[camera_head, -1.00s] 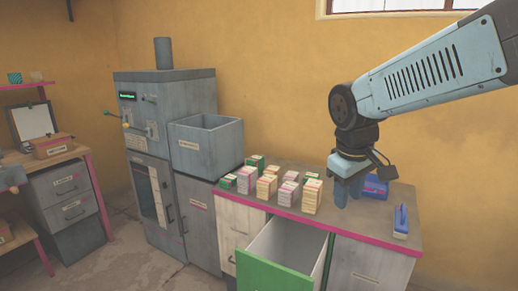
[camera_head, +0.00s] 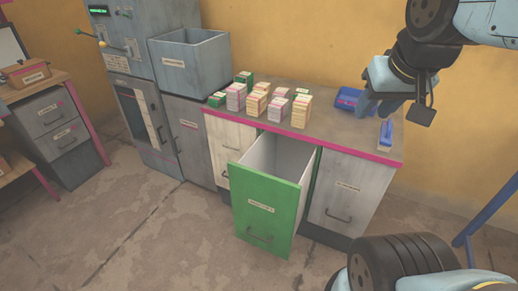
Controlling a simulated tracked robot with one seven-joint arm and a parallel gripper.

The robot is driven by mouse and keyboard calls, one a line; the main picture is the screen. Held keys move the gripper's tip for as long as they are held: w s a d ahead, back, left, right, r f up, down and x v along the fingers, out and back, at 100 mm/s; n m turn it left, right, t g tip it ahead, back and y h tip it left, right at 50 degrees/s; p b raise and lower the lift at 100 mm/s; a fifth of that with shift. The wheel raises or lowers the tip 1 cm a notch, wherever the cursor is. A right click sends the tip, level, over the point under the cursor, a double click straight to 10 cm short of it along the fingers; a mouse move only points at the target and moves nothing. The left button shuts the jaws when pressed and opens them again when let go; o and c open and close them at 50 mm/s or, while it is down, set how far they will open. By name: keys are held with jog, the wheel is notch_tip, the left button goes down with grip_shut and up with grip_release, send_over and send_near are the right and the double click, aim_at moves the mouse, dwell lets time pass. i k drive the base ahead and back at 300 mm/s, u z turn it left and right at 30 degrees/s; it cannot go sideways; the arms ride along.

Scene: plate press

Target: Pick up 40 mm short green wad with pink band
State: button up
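Several banded wads stand in a group on the left part of the counter. A short green wad (camera_head: 217,99) sits at the group's left end, and another green wad (camera_head: 243,77) stands behind. Their band colours are too small to tell surely. Pink-white wads (camera_head: 236,97) and cream wads (camera_head: 301,111) stand beside them. My gripper (camera_head: 375,106) hangs over the right part of the counter, well to the right of the wads. I see nothing held in it, but whether its fingers are apart is unclear.
A green-fronted drawer (camera_head: 268,207) stands open below the counter (camera_head: 338,133). A blue object (camera_head: 349,97) and a blue-handled tool (camera_head: 385,134) lie near my gripper. A grey open bin (camera_head: 190,63) stands left of the wads. The counter between wads and gripper is mostly clear.

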aim_at(217, 99)
jog(key=z, duration=0.65)
jog(key=i, duration=0.1)
jog(key=u, duration=2.7)
jog(key=i, duration=3.25)
jog(key=z, duration=0.45)
